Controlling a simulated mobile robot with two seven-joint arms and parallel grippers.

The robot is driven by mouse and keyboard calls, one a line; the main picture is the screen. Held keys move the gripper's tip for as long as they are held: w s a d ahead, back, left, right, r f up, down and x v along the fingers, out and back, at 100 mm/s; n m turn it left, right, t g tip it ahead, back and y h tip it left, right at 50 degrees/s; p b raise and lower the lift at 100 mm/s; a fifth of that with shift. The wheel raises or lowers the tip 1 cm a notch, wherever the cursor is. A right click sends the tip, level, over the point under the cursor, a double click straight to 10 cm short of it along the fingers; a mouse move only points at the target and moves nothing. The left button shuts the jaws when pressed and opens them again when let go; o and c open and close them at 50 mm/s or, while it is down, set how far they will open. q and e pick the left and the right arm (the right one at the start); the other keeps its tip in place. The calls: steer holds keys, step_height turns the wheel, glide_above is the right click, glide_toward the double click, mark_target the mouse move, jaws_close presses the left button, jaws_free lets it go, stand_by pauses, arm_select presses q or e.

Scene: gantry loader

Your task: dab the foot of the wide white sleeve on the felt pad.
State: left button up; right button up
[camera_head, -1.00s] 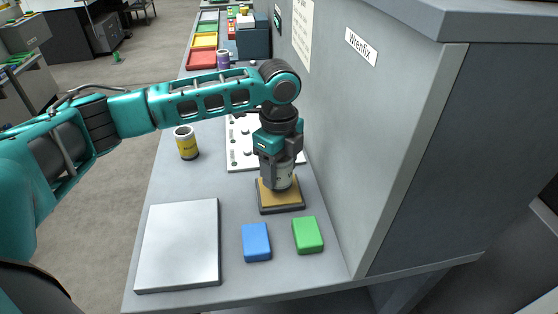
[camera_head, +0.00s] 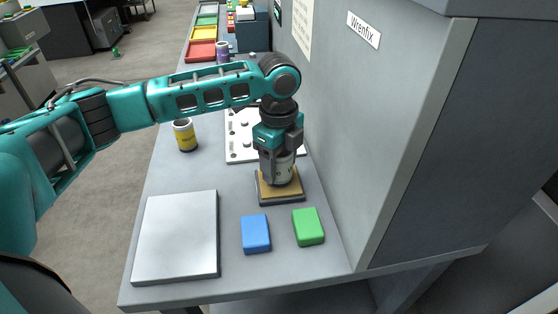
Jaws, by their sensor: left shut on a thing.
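The wide white sleeve (camera_head: 283,171) is upright in my left gripper (camera_head: 279,160), which points down and is shut on it. The sleeve is partly hidden by the jaws. Its foot is over the tan felt pad (camera_head: 292,191), which has a dark base, and looks to be touching or very close to it; I cannot tell which. My right gripper is not in the head view.
A blue block (camera_head: 256,234) and a green block (camera_head: 308,227) lie in front of the pad. A silver plate (camera_head: 176,238) lies at front left. A grey cabinet wall (camera_head: 335,120) rises close on the right.

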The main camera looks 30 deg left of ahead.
arm_select(q)
steer(key=shift+f, duration=0.45)
stand_by(0.7)
step_height(320, 180, up, 3)
steer(key=p, duration=0.3)
steer(key=shift+f, duration=0.15)
steer(key=shift+r, duration=2.2)
